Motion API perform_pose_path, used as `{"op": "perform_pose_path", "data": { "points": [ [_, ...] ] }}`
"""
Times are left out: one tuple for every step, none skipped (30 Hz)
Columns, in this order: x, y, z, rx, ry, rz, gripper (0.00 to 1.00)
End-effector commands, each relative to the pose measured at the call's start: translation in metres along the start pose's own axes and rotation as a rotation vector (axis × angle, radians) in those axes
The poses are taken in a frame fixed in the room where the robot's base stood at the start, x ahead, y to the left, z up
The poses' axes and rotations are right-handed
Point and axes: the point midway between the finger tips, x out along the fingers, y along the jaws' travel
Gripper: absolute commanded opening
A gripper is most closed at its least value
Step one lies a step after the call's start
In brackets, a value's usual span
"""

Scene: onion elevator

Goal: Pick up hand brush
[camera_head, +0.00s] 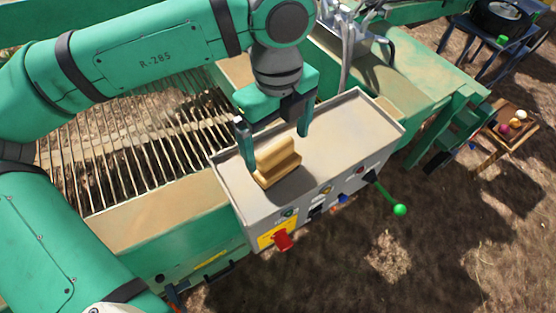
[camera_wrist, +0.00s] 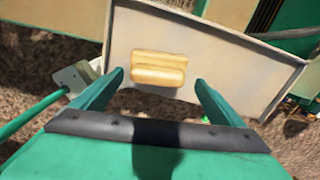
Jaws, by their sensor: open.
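The hand brush (camera_head: 278,162) is a tan, wooden-looking block with a raised ridge. It lies on the shallow metal tray top of the control box (camera_head: 345,130), near its left end. In the wrist view the brush (camera_wrist: 159,69) lies ahead of my fingertips, between their lines. My gripper (camera_head: 274,145) is open and empty above the tray, with one finger left of the brush and the other behind it to the right. In the wrist view my gripper's two fingers (camera_wrist: 160,76) are spread wide. I cannot tell the exact height of the fingertips above the tray.
The tray has a raised rim. A red knob (camera_head: 283,240) and a lever with a green ball (camera_head: 400,210) stick out of the box's front. A slatted conveyor (camera_head: 140,140) lies to the left. The right part of the tray is clear.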

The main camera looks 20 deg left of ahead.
Motion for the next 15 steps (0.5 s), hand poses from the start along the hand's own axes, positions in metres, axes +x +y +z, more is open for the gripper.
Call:
{"op": "perform_pose_path", "data": {
  "points": [
    [0.007, 0.003, 0.002, -0.004, -0.002, 0.003, 0.92],
    [0.012, 0.004, 0.002, -0.005, -0.001, 0.003, 0.92],
    [0.017, 0.003, 0.002, -0.006, -0.001, 0.002, 0.92],
    [0.02, 0.003, 0.002, -0.006, -0.001, 0.002, 0.92],
    [0.023, 0.003, 0.002, -0.006, -0.001, 0.002, 0.92],
    [0.026, 0.003, 0.002, -0.006, -0.001, 0.001, 0.92],
    [0.027, 0.002, 0.002, -0.005, -0.002, 0.001, 0.92],
    [0.029, 0.002, 0.002, -0.004, -0.002, 0.0, 0.92],
    [0.03, 0.002, 0.002, -0.003, -0.002, 0.0, 0.92],
    [0.03, 0.001, 0.001, -0.002, -0.002, 0.0, 0.92],
    [0.03, 0.001, 0.001, -0.001, -0.002, 0.0, 0.92],
    [0.03, 0.001, 0.001, 0.0, -0.002, -0.001, 0.92],
    [0.03, 0.001, 0.001, 0.0, -0.002, -0.001, 0.92],
    [0.03, 0.001, 0.0, 0.001, -0.002, 0.0, 0.92],
    [0.03, 0.0, 0.0, 0.001, -0.002, 0.0, 0.92]
  ]
}}
